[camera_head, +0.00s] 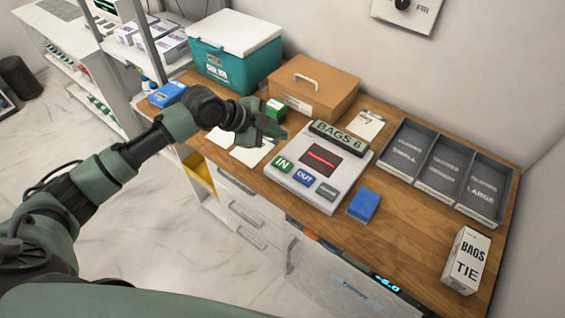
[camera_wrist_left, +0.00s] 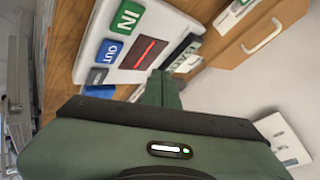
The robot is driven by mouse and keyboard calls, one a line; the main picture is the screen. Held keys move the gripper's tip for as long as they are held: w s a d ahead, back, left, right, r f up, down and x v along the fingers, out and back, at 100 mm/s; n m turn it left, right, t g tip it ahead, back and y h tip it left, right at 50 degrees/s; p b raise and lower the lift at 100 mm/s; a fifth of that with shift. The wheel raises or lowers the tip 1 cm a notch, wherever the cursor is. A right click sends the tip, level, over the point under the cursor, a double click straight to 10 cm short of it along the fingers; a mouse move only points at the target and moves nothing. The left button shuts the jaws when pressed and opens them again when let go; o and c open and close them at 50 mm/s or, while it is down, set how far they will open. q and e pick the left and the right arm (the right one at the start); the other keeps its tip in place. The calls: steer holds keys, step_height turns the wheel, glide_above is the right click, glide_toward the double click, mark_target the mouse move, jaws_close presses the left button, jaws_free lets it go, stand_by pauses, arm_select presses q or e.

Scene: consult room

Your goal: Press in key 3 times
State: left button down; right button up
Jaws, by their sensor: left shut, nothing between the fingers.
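The counting device is a white box (camera_head: 335,190) on the wooden counter. It has a green IN key (camera_head: 283,163), a blue OUT key (camera_head: 304,178), a grey key (camera_head: 327,192), a dark panel with a red line (camera_head: 320,158) and a display reading "BAGS 6" (camera_head: 338,136). In the left wrist view the IN key (camera_wrist_left: 127,15) and OUT key (camera_wrist_left: 110,51) show beyond the fingers. My left gripper (camera_head: 278,131) is shut and empty, apart from the keys, up and left of the IN key in the head view. My right gripper is not in view.
A blue block (camera_head: 364,205) lies right of the device. White papers (camera_head: 252,153) lie left of the device.

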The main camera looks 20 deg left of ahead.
arm_select(q)
steer(key=b, duration=0.6)
glide_above(279, 165)
step_height(279, 165, down, 7)
steer(key=shift+w+r, duration=0.1)
steer(key=shift+r, duration=0.1)
steer(key=shift+f+b, duration=0.55)
steer(key=shift+f, duration=0.55)
stand_by(0.6)
steer(key=shift+f, duration=0.35)
steer(key=shift+f+b, duration=0.45)
steer(key=shift+f, duration=0.15)
stand_by(0.8)
steer(key=shift+r, duration=0.15)
steer(key=shift+r+p, duration=0.85)
